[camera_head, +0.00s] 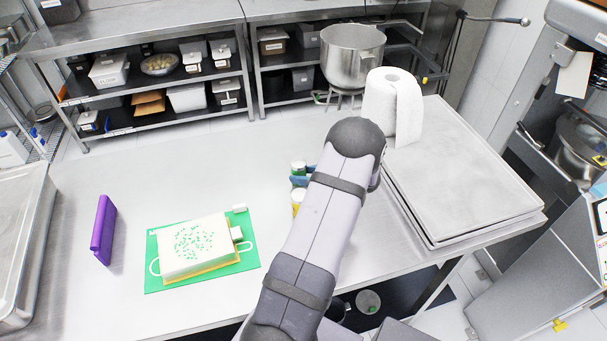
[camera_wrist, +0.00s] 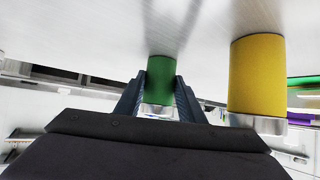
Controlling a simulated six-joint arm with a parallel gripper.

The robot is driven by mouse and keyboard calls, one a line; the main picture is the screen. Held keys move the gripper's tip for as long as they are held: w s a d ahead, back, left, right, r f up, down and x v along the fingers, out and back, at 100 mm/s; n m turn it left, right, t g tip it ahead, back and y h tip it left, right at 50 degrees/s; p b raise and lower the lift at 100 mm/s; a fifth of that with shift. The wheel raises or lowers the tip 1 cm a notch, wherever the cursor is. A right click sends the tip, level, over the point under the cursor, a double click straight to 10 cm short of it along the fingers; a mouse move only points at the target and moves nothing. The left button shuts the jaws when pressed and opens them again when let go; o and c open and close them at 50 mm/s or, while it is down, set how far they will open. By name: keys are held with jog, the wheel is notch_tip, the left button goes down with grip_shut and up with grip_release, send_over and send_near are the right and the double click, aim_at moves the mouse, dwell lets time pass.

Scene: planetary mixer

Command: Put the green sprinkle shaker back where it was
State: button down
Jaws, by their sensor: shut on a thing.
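The green sprinkle shaker (camera_wrist: 160,82) stands between my gripper's two fingers (camera_wrist: 158,98) in the wrist view, which shows the scene upside down. My gripper is shut on it. In the head view only a small part of the green shaker (camera_head: 298,167), with a pale top, shows beyond the blue fingers (camera_head: 299,181). It looks upright at the tabletop; I cannot tell whether its base touches. A yellow shaker (camera_wrist: 257,75) stands beside it, apart from the fingers; it also shows in the head view (camera_head: 298,196), partly hidden by my arm.
A white cake (camera_head: 195,247) with green sprinkles sits on a green mat (camera_head: 155,280) at left, beside a purple upright object (camera_head: 103,230). A paper towel roll (camera_head: 392,105) and stacked trays (camera_head: 455,165) stand at right. The steel table (camera_head: 220,165) is clear between the cake and back edge.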

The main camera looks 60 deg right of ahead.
jog(key=c, duration=1.2)
grip_release()
jog(key=shift+r, duration=0.15)
jog(key=b+v, duration=0.2)
jog(key=v, duration=1)
